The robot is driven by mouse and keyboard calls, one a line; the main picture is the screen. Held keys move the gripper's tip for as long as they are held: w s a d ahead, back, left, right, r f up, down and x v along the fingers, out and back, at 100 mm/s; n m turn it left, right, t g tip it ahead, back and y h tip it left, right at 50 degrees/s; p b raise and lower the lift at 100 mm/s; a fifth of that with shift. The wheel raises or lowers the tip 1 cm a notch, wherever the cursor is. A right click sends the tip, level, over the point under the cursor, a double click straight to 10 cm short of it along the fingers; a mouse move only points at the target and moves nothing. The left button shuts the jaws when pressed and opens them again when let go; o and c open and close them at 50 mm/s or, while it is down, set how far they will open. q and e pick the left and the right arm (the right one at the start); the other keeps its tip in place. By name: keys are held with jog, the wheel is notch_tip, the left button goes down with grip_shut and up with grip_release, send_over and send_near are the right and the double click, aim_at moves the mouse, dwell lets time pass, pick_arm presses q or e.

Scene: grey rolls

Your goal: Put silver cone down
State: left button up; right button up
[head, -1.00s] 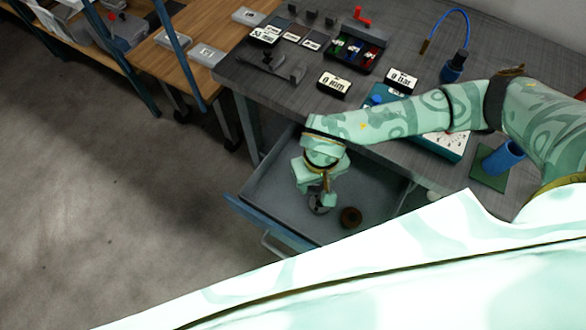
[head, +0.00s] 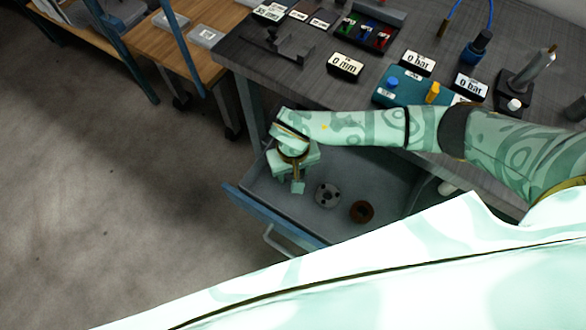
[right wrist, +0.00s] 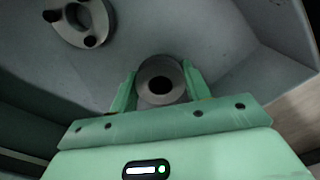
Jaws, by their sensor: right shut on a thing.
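The silver cone (right wrist: 160,80), seen end-on as a grey round piece with a dark hole, sits between the two green fingers of my right gripper (right wrist: 160,88) in the right wrist view. The fingers are shut on it. In the head view my right gripper (head: 297,186) is low over the left part of the open drawer (head: 300,218). It hides the cone there. I cannot tell whether the cone touches the drawer floor. My left gripper is not in view.
A grey disc with holes (head: 327,195) and a brown ring (head: 361,211) lie in the drawer, right of the gripper. The disc also shows in the right wrist view (right wrist: 72,22). The workbench (head: 300,85) with gauges stands behind. Drawer walls surround the gripper.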

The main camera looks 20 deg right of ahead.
jog(key=shift+f, duration=0.1)
jog(key=o, duration=1.2)
jog(key=shift+c, duration=0.2)
notch_tip(320, 180, up, 12)
jog(key=p, duration=0.4)
